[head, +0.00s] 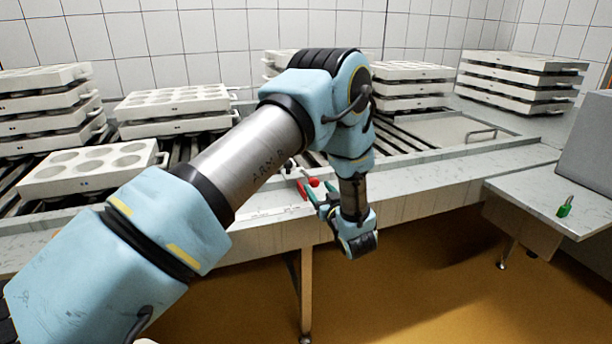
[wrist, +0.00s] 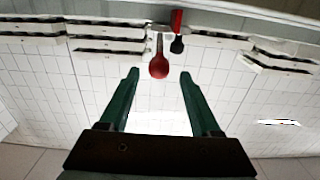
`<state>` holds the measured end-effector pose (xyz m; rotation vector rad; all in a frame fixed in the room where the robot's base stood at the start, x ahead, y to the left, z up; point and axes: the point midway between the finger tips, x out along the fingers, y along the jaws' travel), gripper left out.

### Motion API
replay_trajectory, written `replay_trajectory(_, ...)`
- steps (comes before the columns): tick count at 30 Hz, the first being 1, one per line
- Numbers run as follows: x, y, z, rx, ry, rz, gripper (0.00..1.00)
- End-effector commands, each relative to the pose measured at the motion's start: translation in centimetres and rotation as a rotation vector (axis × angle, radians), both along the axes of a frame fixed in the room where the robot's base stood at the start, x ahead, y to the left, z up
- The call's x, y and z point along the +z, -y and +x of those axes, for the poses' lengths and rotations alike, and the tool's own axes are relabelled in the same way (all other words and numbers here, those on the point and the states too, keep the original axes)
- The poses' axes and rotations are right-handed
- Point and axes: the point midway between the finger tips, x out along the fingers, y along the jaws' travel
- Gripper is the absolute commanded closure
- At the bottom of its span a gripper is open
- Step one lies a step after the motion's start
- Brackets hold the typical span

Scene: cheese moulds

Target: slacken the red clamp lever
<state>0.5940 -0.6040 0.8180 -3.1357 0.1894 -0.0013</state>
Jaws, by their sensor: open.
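A lever with a red knob (wrist: 158,68) on a pale metal stem shows in the wrist view, near the line between my fingertips. Just right of it is a red bar with a black knob (wrist: 177,45). I cannot tell for sure which is the clamp lever. In the head view a red knob (head: 314,182) shows at the front edge of the rail, beside my gripper (head: 326,203). In the wrist view my gripper (wrist: 159,76) is open, its green fingers spread with nothing visibly held. Whether the knob lies between the fingers or beyond them is unclear.
White mould stacks (head: 40,110) stand on the roller conveyor at left, with more stacks behind my arm and at right (head: 520,82). A side table (head: 545,205) at right holds a small green-handled item (head: 565,207). The ochre floor (head: 420,290) in front is open.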

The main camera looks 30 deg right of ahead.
Motion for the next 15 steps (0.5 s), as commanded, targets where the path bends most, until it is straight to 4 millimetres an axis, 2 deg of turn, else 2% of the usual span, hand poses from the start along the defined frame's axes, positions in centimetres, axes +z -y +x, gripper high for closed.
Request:
replay_trajectory(6,0.3,0.4,4.2,0.002,0.001,-0.001,0.36)
replay_trajectory(10,0.2,0.7,5.9,0.001,0.0,-0.002,0.36)
replay_trajectory(15,0.1,0.8,7.0,0.0,0.0,-0.001,0.36)
